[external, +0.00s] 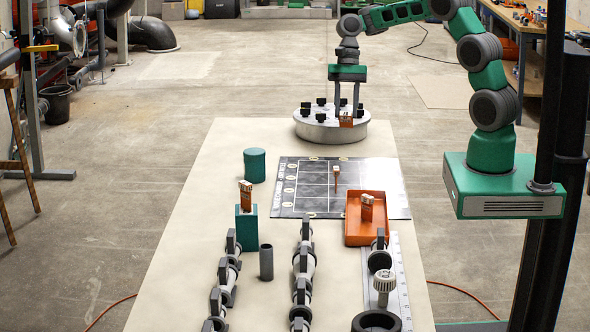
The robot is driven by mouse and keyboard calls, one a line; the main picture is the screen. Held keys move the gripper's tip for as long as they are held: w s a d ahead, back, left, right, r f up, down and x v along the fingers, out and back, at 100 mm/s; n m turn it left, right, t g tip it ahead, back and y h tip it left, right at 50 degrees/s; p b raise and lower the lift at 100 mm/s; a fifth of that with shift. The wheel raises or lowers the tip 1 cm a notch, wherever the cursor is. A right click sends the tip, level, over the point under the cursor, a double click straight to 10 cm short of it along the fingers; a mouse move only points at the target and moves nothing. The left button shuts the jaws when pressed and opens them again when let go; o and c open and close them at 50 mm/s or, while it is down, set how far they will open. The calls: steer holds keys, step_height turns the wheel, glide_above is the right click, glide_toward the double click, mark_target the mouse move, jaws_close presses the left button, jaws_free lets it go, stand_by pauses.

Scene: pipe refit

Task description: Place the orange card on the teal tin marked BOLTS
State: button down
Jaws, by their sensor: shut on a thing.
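My gripper (347,117) is at the far end of the table, over the round grey turntable. It is shut on a small orange card (346,122), which shows between the fingertips low over the turntable's near side. I cannot tell whether the card touches the turntable. A round teal tin (254,165) stands left of the dark grid board, its top bare. A square teal tin (246,225) stands nearer, with an orange and white card piece (246,195) upright on it. No BOLTS marking is readable on either tin.
The turntable (312,133) carries several black clips. The grid board (300,205) holds a small upright piece (336,175). An orange tray (379,238) holds another orange card piece (366,207). Pipe rows (303,265) and a dark grey tube (266,262) stand in front. The table's left side is clear.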

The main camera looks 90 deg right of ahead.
steer(key=w+a+r+m+t+b, duration=0.2)
steer(key=w+r+m+t+b, duration=0.35)
steer(key=w+m+t, duration=0.6)
steer(key=p, duration=0.3)
glide_above(262, 150)
steer(key=shift+m+g, duration=0.35)
steer(key=shift+m, duration=0.1)
steer(key=shift+f, duration=6.3)
steer(key=c, duration=0.9)
jaws_free()
steer(key=shift+f, duration=0.15)
steer(key=shift+c, duration=0.2)
